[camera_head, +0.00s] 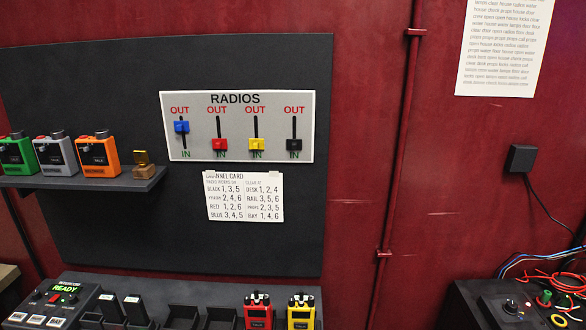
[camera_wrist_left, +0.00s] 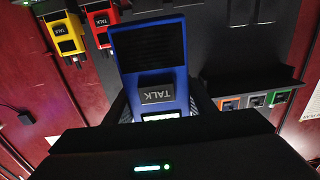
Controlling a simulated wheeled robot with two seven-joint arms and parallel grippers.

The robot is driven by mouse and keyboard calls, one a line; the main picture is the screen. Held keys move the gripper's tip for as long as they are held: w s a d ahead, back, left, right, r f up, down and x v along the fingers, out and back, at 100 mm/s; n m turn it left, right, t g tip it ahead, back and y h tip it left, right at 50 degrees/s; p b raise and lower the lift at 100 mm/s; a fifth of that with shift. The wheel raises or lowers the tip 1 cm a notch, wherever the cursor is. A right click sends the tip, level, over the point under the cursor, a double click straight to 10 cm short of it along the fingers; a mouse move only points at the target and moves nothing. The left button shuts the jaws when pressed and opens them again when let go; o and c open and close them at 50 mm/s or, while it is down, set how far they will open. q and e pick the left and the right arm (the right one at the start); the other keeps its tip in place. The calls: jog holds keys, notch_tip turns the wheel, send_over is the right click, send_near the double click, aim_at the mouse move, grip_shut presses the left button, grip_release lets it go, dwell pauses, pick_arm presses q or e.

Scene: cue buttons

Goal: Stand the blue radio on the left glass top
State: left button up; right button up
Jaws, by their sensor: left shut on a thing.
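The blue radio (camera_wrist_left: 150,65) fills the middle of the left wrist view, with its dark grille, a grey TALK button and a lit display low on its face. My left gripper (camera_wrist_left: 161,100) is shut on it, with dark fingers at both sides of its lower part; the fingertips are partly hidden. Neither the blue radio nor my grippers show in the head view. No glass top can be made out in either view. On the RADIOS board (camera_head: 238,153), the blue slider (camera_head: 181,127) is up near OUT; the red, yellow and black sliders are down near IN.
A red radio (camera_head: 258,312) and a yellow radio (camera_head: 301,312) stand in a dark rack beside empty slots (camera_head: 182,316). A READY console (camera_head: 65,297) is at lower left. Green, grey and orange boxes (camera_head: 98,157) and a brass piece (camera_head: 143,165) sit on a shelf. Cables lie at right.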

pick_arm(q)
jog(key=shift+s+r, duration=0.2)
jog(key=shift+s, duration=0.4)
jog(key=shift+s+r, duration=0.2)
jog(key=shift+s, duration=0.35)
notch_tip(320, 180, down, 5)
jog(key=b, duration=0.4)
jog(key=shift+f+b, duration=0.1)
jog(key=shift+b, duration=0.3)
jog(key=shift+d, duration=0.1)
